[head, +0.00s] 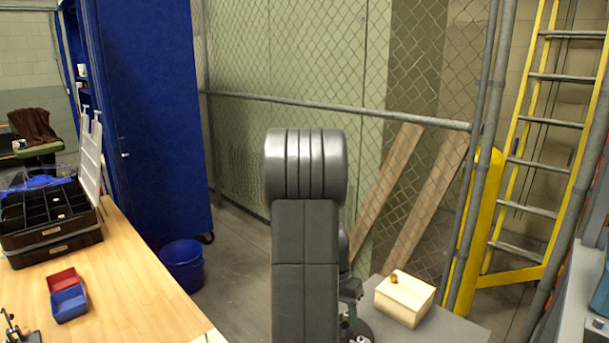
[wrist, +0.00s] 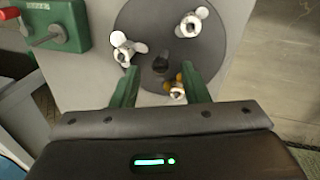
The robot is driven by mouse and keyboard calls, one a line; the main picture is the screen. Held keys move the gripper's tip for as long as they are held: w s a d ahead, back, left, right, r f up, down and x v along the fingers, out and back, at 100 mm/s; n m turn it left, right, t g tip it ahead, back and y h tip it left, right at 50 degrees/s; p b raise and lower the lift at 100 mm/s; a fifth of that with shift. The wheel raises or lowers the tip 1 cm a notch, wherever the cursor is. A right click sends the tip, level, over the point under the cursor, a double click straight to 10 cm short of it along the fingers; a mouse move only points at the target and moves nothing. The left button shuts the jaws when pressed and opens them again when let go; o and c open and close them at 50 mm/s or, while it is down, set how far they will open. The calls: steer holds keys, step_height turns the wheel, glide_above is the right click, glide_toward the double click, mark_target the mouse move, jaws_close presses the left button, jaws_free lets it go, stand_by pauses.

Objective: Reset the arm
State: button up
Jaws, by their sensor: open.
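My gripper (wrist: 159,78) shows in the wrist view with two green fingers spread apart, open. It is above a dark round disc (wrist: 148,25) on a light grey surface. A small white and orange finned piece (wrist: 177,92) shows between the fingers near the right one; I see no grip on it. Two white finned pieces, one at the left (wrist: 127,48) and one at the upper right (wrist: 190,24), sit on the disc around a dark knob (wrist: 162,58). In the head view my grey arm stands upright in the middle and hides most of the gripper.
A cream box (head: 404,300) with a brass knob stands on the grey table (head: 450,328) right of my arm. A green box with a red lever (wrist: 52,24) is beside the disc. A wooden bench (head: 135,290) with red and blue bins is left; mesh fence (head: 330,60) behind.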

steer(key=shift+s+d+f, duration=0.15)
steer(key=shift+s+f, duration=0.05)
steer(key=shift+f, duration=0.9)
steer(key=shift+w+r+n, duration=0.1)
steer(key=shift+r+n, duration=0.2)
steer(key=shift+n, duration=0.3)
steer(key=shift+r+n+p, duration=0.1)
steer(key=shift+n+p, duration=0.4)
steer(key=shift+n, duration=0.5)
steer(key=n, duration=0.1)
steer(key=n+p, duration=0.1)
steer(key=n+t+p, duration=0.1)
steer(key=shift+s+n, duration=0.25)
steer(key=shift+n, duration=0.15)
steer(key=shift+w+a+r, duration=0.1)
steer(key=shift+a+r, duration=0.1)
steer(key=shift+r, duration=0.75)
steer(key=shift+s+a+r, duration=0.1)
steer(key=shift+a+r, duration=0.1)
steer(key=shift+r, duration=0.7)
steer(key=shift+w+a+r, duration=0.1)
steer(key=shift+a+r, duration=0.1)
steer(key=shift+r, duration=0.75)
